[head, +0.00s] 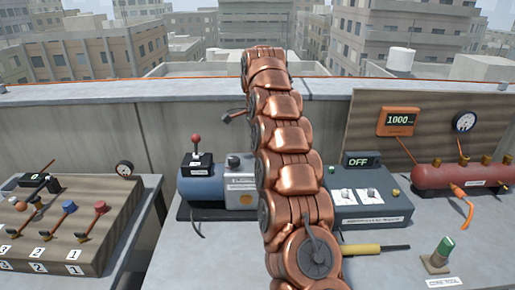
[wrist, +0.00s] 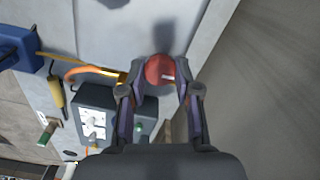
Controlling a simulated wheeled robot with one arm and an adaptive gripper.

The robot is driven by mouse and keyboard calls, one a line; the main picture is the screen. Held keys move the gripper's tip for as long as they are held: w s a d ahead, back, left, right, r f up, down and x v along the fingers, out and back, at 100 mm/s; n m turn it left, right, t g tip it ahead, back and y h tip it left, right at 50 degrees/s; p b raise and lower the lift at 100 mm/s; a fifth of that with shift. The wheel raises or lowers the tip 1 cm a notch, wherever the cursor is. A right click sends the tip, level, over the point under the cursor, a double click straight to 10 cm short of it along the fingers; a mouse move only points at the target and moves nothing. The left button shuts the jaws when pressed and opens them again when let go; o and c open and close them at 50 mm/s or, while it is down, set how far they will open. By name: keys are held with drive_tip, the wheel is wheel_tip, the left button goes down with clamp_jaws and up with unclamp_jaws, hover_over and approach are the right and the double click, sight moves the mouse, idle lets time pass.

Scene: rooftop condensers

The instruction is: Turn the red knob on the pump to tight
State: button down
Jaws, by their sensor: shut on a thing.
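The pump (head: 205,187) is a blue cylinder with a grey end, on the bench left of my arm in the head view. A round red knob (wrist: 158,70) with a white mark shows in the wrist view. My gripper (wrist: 164,75) has its two fingers on opposite sides of this knob and is shut on it. I cannot read the knob's setting.
A dark box (head: 370,205) marked OFF stands right of my arm, with a yellow-handled tool (head: 362,249) in front. A red manifold (head: 460,175) and a green-topped core tool (head: 439,252) are farther right. A red-topped lever (head: 196,140) stands above the pump. A wall runs behind the bench.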

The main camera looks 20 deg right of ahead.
drive_tip(key=shift+m, duration=0.5)
drive_tip(key=c, duration=0.8)
unclamp_jaws()
